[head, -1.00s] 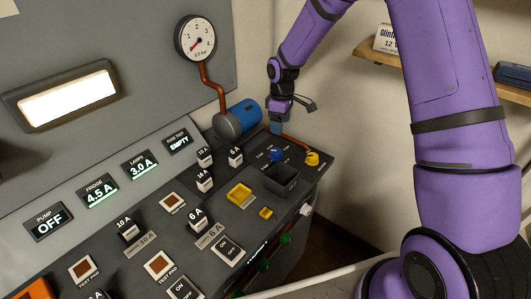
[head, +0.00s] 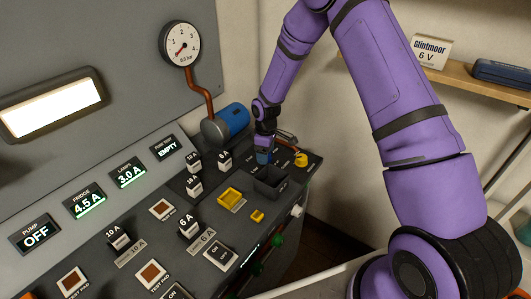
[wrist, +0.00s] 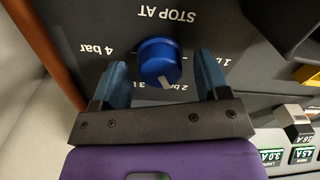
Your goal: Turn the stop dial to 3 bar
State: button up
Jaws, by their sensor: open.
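The stop dial is a round blue knob (wrist: 158,58) under the upside-down words "STOP AT" in the wrist view. Its white pointer mark faces the "2 bar" label, which is partly covered. My gripper (wrist: 161,70) is open, with one blue finger on each side of the knob and gaps visible on both sides. In the head view my gripper (head: 263,156) is down at the panel and hides the dial.
The pump display (head: 35,235) reads OFF.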

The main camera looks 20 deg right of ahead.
jog(key=c, duration=0.9)
jog(key=shift+c, duration=0.2)
jog(key=shift+m, duration=0.4)
jog(key=m, duration=0.4)
jog(key=shift+m, duration=0.4)
jog(key=m, duration=0.6)
jog(key=o, duration=0.9)
